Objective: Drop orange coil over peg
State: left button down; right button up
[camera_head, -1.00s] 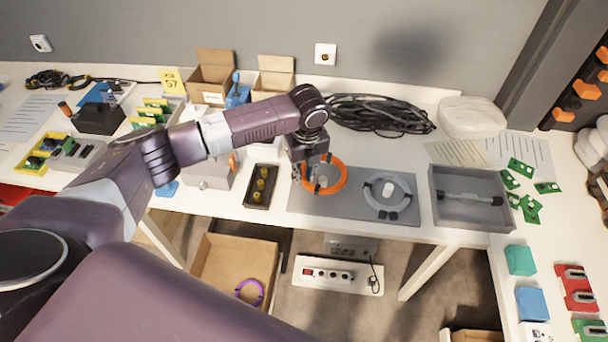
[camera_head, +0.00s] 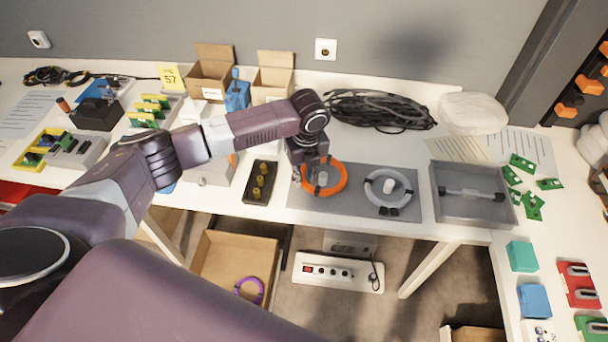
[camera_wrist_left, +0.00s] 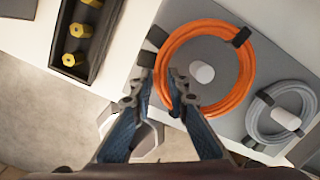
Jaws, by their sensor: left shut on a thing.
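The orange coil (camera_head: 344,183) is over the left part of the grey mat (camera_head: 307,203). It also shows in the wrist view (camera_wrist_left: 251,76). The white peg (camera_wrist_left: 202,72) shows through the coil's opening, a little off its centre; it also shows in the head view (camera_head: 323,178). I cannot tell whether the coil rests on the mat or hangs just above it. My left gripper (camera_wrist_left: 164,88) is shut on the coil's near-left side, shown also in the head view (camera_head: 308,177). My right gripper is not in view.
A grey coil (camera_head: 369,192) lies around a second white peg (camera_head: 388,186) on the same mat. A grey tray (camera_head: 436,205) stands to the right. A dark holder with yellow pieces (camera_head: 260,182) stands to the left. Black cable (camera_head: 378,111) lies behind.

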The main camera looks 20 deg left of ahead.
pick_arm(q)
jog(key=shift+f+b, duration=0.6)
jog(key=shift+f, duration=0.8)
jog(key=c, duration=1.8)
grip_release()
jog(key=shift+o, duration=0.2)
notch_tip(320, 180, up, 12)
jog(key=s+d, duration=0.1)
